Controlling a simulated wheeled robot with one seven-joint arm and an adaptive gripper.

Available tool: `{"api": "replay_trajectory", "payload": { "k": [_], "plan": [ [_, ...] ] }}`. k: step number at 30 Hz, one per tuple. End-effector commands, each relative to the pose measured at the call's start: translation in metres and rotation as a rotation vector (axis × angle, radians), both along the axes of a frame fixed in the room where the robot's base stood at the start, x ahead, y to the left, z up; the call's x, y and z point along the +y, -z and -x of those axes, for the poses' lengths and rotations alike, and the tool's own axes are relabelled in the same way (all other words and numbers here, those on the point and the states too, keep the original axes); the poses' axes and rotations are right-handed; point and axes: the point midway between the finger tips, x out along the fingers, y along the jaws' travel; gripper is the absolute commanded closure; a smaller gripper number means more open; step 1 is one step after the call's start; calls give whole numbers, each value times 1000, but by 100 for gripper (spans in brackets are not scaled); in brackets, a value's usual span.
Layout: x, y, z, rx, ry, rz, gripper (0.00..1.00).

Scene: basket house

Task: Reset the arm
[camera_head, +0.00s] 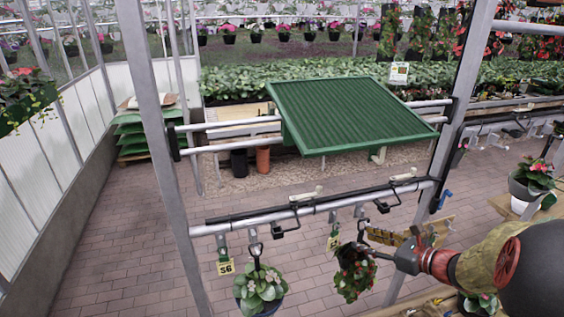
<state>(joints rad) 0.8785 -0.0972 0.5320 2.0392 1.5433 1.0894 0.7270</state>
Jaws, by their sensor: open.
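My arm reaches in from the lower right. My gripper (372,243) points left and is open, though its fingers are small and hard to make out. It is close beside a hanging pot with red flowers (354,272). I cannot tell whether it touches the pot. The pot hangs from a hook on the metal rail (320,207).
Metal posts (160,150) frame the rail. A green tilted tray (350,112) sits behind on upper bars. Price tags (225,268) hang from the rail. A pot plant (532,180) stands at right. The brick floor (110,250) at left is clear.

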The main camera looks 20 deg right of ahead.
Motion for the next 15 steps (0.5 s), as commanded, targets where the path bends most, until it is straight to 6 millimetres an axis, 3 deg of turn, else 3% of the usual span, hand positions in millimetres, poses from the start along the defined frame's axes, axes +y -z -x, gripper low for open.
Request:
{"api": "replay_trajectory", "payload": {
  "k": [4,7,11,15],
  "plan": [
    [0,1,0,-15,-20,48,55],
    [11,21,15,10,-119,159,55],
    [35,48,52,58,-327,349,55],
    [70,70,98,73,-640,619,55]
  ]
}}
